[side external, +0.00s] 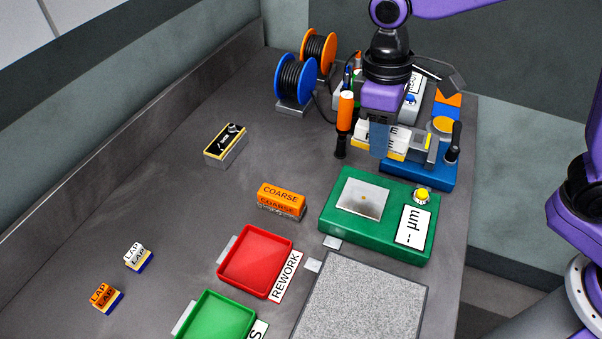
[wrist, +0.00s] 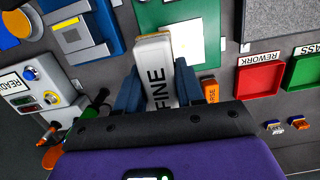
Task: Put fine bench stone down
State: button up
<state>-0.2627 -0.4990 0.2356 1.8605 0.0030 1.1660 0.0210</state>
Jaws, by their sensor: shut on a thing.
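The fine bench stone (side external: 399,141), white with a yellowish layer and black FINE lettering, is between the fingers of my gripper (side external: 379,140). In the wrist view the stone (wrist: 154,62) points away from the palm between two blue fingers, which are shut on it. In that view its far end overlaps the green gauge block (side external: 335,215). In the side view it shows behind that block and left of the blue fixture (side external: 415,173). One finger hides part of its lettering. I cannot tell whether its underside touches anything.
An orange COARSE stone (side external: 281,198) lies left of the green block. A red REWORK tray (side external: 257,262), a green tray (side external: 215,318) and a grey granite plate (side external: 362,300) are nearer the front. An orange-handled tool (side external: 345,115) stands close left of my gripper.

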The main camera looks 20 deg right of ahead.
jog(key=shift+s+a+r+n, duration=0.15)
jog(key=shift+s+a, duration=0.1)
jog(key=shift+a, duration=0.15)
jog(key=shift+s+a+f+n, duration=0.15)
jog(key=shift+s+a, duration=0.1)
jog(key=shift+a, duration=0.15)
jog(key=shift+w, duration=0.1)
send_over(302, 175)
jog(key=f, duration=0.8)
jog(key=shift+s+d+f, duration=0.2)
jog(key=shift+s+f, duration=0.05)
jog(key=shift+s, duration=0.15)
jog(key=f, duration=0.2)
jog(key=w+f, duration=0.1)
jog(key=shift+a+f, duration=0.15)
jog(key=shift+a, duration=0.2)
jog(key=shift+f, duration=0.35)
jog(key=shift+f, duration=0.6)
